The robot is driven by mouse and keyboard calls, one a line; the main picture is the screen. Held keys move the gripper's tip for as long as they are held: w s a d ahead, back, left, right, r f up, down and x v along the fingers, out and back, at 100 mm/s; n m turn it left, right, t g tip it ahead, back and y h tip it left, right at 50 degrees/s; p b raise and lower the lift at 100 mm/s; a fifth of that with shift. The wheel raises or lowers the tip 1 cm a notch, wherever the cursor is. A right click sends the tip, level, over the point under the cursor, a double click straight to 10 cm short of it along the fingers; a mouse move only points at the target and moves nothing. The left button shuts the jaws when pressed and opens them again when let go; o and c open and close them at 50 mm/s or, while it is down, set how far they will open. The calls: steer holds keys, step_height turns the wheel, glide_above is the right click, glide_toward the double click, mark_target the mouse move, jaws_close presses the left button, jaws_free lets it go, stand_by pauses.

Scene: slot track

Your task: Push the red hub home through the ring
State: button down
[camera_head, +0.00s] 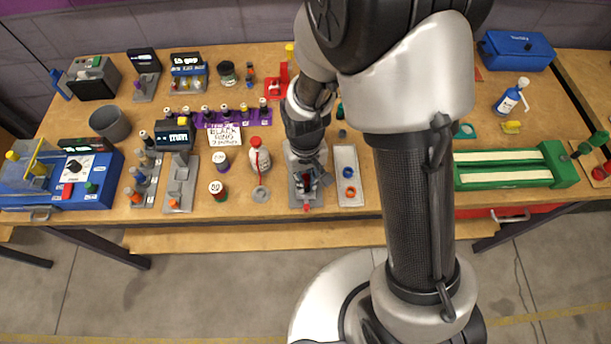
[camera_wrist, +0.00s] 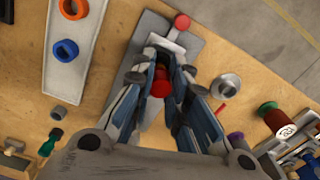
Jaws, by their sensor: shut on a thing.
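The red hub (camera_wrist: 160,86) shows in the wrist view between the two fingers of my gripper (camera_wrist: 172,76), which is shut on it. My gripper (camera_head: 304,180) points down over a grey fixture plate (camera_head: 294,156), which also shows in the wrist view (camera_wrist: 128,78). A light grey block (camera_wrist: 174,38) stands on the plate just beyond the fingertips. A small red knob (camera_wrist: 182,21) sits at the plate's end, and it shows at the bench's front side in the head view (camera_head: 306,208). The fingers hide where the hub meets the ring, so I cannot tell how deep it sits.
A pale tray (camera_head: 350,151) with a blue ring (camera_wrist: 66,50) and an orange ring (camera_wrist: 73,8) lies beside the plate. Spools and small fixtures crowd the bench to the left.

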mark_target(305, 177)
steer(key=shift+f, duration=0.4)
steer(key=c, duration=1.5)
jaws_free()
step_height(305, 177, up, 12)
